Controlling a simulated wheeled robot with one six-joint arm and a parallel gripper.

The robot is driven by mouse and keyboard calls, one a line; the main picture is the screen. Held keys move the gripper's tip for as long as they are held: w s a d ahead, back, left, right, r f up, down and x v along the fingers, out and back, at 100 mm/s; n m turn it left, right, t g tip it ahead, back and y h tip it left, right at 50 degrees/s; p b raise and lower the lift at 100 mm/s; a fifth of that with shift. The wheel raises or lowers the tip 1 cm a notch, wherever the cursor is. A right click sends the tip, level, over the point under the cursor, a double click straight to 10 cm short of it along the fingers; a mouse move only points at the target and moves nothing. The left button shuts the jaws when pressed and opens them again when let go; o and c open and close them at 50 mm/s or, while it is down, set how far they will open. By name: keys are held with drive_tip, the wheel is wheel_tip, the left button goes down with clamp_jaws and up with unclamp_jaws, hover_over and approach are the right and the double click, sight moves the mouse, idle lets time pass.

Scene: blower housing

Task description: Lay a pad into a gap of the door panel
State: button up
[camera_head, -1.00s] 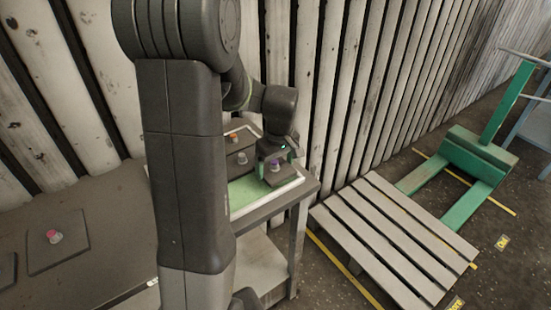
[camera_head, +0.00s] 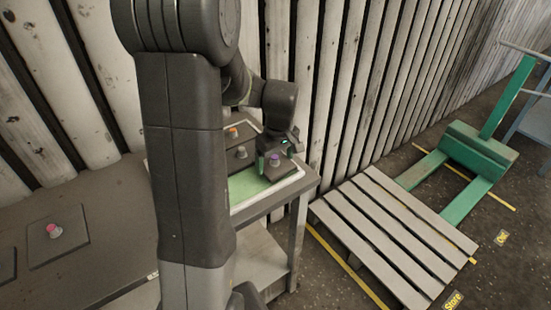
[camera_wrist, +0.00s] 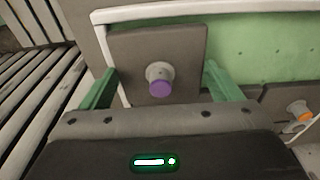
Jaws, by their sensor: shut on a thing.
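My gripper (camera_head: 277,152) is shut on a dark grey square pad with a purple-tipped knob (camera_wrist: 159,82). In the wrist view, its green fingers lie on either side of the pad (camera_wrist: 185,50). The door panel is green with a white rim (camera_wrist: 190,12); its bare green part also shows in the head view (camera_head: 246,186). The held pad is at the panel's right end, by the rim. I cannot tell whether it touches the panel's bed. My gripper and arm hide part of the panel in the head view.
Pads with a grey knob (camera_head: 241,153) and an orange knob (camera_head: 233,132) lie on the panel. A pad with a pink knob (camera_head: 54,231) lies on the dark table at left. A slatted wall stands close behind. A pallet (camera_head: 390,235) and green pallet truck (camera_head: 480,155) are at right.

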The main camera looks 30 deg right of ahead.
drive_tip(key=shift+f+b, duration=0.4)
drive_tip(key=shift+f, duration=0.1)
idle(0.7)
drive_tip(key=shift+s+a+f, duration=0.1)
drive_tip(key=shift+s+f, duration=0.05)
drive_tip(key=shift+f, duration=0.1)
drive_tip(key=o, duration=0.8)
drive_tip(key=shift+a, duration=0.15)
drive_tip(key=shift+o, duration=0.2)
drive_tip(key=shift+s+f, duration=0.1)
drive_tip(key=r+p, duration=0.1)
drive_tip(key=r, duration=0.1)
drive_tip(key=r+p, duration=0.3)
drive_tip(key=r, duration=0.1)
drive_tip(key=shift+w+d+r, duration=0.2)
drive_tip(key=shift+d+r, duration=0.1)
drive_tip(key=shift+r, duration=0.05)
drive_tip(key=shift+r+p, duration=0.4)
drive_tip(key=shift+p, duration=0.05)
